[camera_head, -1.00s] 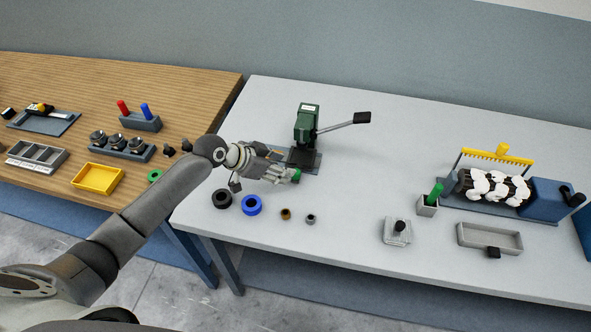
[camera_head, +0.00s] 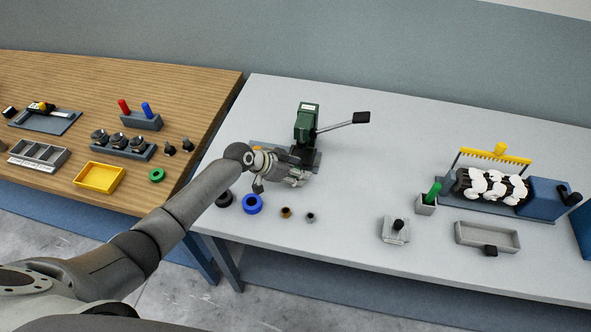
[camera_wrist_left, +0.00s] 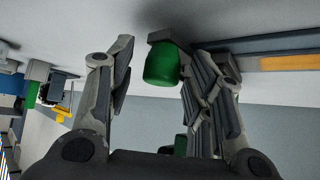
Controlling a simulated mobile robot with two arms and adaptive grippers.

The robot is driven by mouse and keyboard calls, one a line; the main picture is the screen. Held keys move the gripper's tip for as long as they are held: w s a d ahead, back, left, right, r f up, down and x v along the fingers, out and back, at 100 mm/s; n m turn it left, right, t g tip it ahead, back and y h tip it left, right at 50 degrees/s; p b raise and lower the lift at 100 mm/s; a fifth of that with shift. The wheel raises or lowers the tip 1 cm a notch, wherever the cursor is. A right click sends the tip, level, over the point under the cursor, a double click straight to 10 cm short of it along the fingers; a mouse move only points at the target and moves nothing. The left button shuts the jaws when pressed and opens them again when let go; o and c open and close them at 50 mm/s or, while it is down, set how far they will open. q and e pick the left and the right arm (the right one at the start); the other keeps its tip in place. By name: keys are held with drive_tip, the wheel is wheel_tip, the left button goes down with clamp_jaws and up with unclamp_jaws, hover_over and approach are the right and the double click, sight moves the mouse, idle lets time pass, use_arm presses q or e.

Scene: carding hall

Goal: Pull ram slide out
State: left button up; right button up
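The green press (camera_head: 307,122) stands at the back of the grey table, with its lever (camera_head: 342,125) reaching right to a black grip. A green knob (camera_wrist_left: 162,64) on a short grey piece, perhaps the ram slide's handle, shows in the left wrist view. My left gripper (camera_head: 301,179) is low in front of the press base and hides the knob in the head view. In the wrist view the left gripper (camera_wrist_left: 155,75) is open. The knob is between its fingertips, close to the right finger and clear of the left one. I cannot tell if it touches. My right gripper is out of view.
A black ring (camera_head: 223,198), a blue ring (camera_head: 252,204) and two small bushings (camera_head: 286,212) lie in front of my left gripper. A grey block (camera_head: 395,230), a tray (camera_head: 488,237) and a yellow-combed fixture (camera_head: 497,155) stand right. The table's middle is clear.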

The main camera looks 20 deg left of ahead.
use_arm(q)
drive_tip(key=c, duration=1)
drive_tip(key=shift+s, duration=0.15)
clamp_jaws()
drive_tip(key=shift+a, duration=0.1)
drive_tip(key=a+b, duration=0.2)
drive_tip(key=a, duration=0.2)
drive_tip(key=a+b, duration=0.2)
drive_tip(key=a, duration=0.2)
drive_tip(key=a+b, duration=0.3)
drive_tip(key=a, duration=0.1)
drive_tip(key=shift+s+a+f, duration=0.1)
drive_tip(key=shift+s+f, duration=0.05)
drive_tip(key=shift+s, duration=0.15)
